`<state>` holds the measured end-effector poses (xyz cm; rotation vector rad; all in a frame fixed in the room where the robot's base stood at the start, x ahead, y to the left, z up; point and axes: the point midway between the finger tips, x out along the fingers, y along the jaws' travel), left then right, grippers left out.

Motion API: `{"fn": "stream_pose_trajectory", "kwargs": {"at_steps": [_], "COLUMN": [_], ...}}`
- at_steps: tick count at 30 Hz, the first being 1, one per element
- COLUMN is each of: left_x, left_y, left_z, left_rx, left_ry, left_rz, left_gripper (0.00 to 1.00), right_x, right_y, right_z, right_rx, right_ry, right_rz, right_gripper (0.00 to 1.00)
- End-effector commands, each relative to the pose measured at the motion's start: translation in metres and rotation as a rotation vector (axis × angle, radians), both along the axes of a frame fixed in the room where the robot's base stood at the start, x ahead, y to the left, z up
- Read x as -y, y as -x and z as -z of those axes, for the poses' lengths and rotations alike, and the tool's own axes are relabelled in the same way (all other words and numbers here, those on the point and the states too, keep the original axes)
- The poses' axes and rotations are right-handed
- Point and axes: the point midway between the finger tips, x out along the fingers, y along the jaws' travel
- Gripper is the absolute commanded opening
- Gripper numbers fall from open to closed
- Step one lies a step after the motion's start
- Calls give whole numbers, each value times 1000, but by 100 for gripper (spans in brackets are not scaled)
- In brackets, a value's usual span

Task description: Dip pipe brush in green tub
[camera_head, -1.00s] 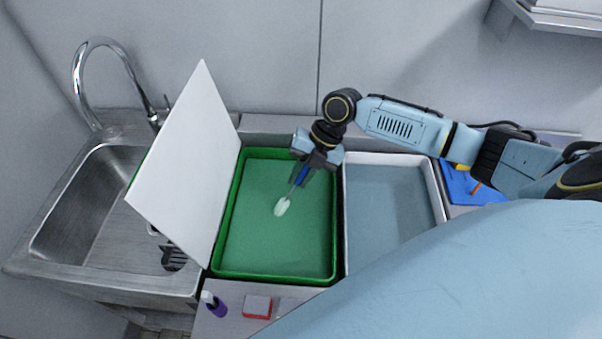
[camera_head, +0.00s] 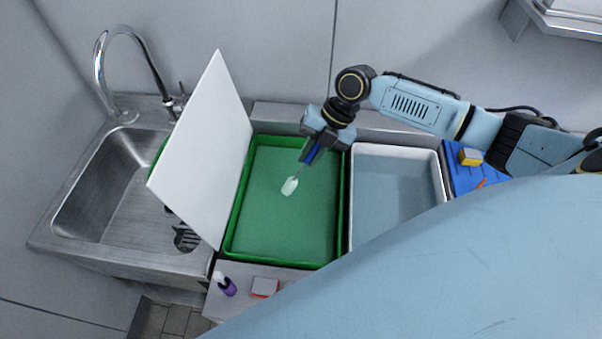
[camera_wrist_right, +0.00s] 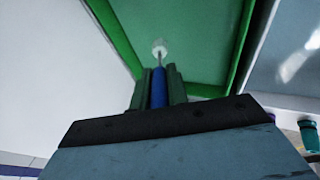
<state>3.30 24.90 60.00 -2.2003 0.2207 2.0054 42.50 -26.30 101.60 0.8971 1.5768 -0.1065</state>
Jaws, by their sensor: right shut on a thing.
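The pipe brush (camera_head: 290,186) has a white head, a thin stem and a blue handle. My right gripper (camera_head: 312,152) is shut on the blue handle, which also shows between the fingers in the right wrist view (camera_wrist_right: 158,88). The brush tilts with its head down and to the left, over the green tub (camera_head: 245,212). The tub is a shallow rectangular tray with a green floor. I cannot tell whether the brush head touches the green inside. My left gripper is not in view.
A white board (camera_head: 205,140) stands tilted along the tub's left side, beside a steel sink (camera_head: 85,200). A white-rimmed grey tub (camera_head: 440,170) is on the right. A purple bottle (camera_head: 228,288) and a red-and-white block (camera_head: 264,288) sit in front. A blue tray (camera_head: 462,180) is far right.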

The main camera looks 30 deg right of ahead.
Motion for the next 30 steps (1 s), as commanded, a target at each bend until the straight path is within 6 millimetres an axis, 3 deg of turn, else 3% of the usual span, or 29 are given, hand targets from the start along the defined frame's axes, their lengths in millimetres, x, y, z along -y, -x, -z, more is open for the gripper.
{"fn": "stream_pose_trajectory", "kwargs": {"at_steps": [17,30], "left_x": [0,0], "left_y": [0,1], "left_z": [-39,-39], "left_rx": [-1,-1], "left_ry": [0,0], "left_rz": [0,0], "left_gripper": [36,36], "right_x": [0,0], "right_y": [0,0], "right_z": [-49,-50], "right_rx": [1,0], "right_ry": [1,0], "right_rz": [0,0], "right_gripper": [0,0]}}
